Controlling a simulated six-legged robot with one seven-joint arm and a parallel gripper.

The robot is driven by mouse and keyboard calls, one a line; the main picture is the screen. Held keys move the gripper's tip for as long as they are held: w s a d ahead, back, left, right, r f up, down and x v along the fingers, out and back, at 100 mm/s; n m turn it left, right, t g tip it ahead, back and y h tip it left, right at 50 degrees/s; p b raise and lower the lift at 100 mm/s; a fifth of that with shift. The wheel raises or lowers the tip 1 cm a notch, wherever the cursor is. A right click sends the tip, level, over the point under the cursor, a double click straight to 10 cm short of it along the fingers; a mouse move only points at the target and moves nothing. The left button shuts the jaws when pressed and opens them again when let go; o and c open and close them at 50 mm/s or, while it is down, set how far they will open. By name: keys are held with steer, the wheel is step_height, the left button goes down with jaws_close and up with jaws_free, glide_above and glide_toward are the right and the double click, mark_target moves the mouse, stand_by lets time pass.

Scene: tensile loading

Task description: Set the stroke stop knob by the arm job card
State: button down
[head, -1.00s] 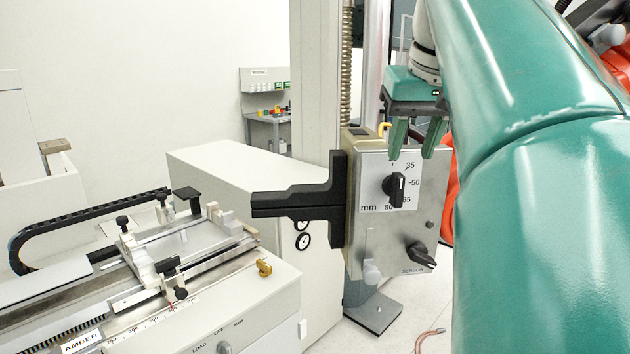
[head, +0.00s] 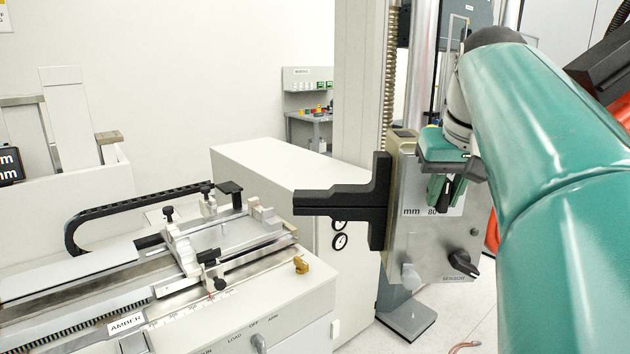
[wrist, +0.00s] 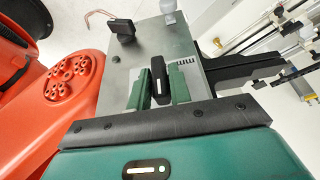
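The stroke stop knob is a black bar knob (head: 445,195) on the front of a grey metal box (head: 400,235). Its scale plate shows "mm" and "80" in the head view; the rest of the dial is hidden behind my gripper. My gripper (head: 447,190) is at the knob, with its green fingers on either side of it. In the wrist view the knob (wrist: 160,88) stands between the fingers of my gripper (wrist: 161,90). The fingers look open around it, and contact is not clear. No arm job card can be read.
A second black knob (head: 462,264) and a pale round knob (head: 410,277) sit lower on the box. A black bracket (head: 340,203) juts left from it. A bench with a rail fixture (head: 205,240) and an "AMBER" label (head: 127,323) stands left.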

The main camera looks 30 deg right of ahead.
steer(key=shift+w+d+r, duration=0.1)
steer(key=shift+w+r, duration=0.05)
stand_by(0.3)
steer(key=shift+t+y, duration=0.3)
steer(key=shift+t, duration=0.1)
steer(key=shift+d+m+t+y, duration=0.15)
steer(key=shift+m+t+y, duration=0.15)
steer(key=shift+t+y, duration=0.6)
steer(key=t+y, duration=0.1)
steer(key=y, duration=0.1)
steer(key=m+t+y, duration=0.1)
steer(key=y, duration=0.1)
steer(key=shift+s+d+t, duration=0.2)
steer(key=shift+t, duration=0.2)
steer(key=c, duration=1.4)
jaws_free()
steer(key=shift+a, duration=0.1)
steer(key=shift+f, duration=0.2)
steer(key=shift+f, duration=0.1)
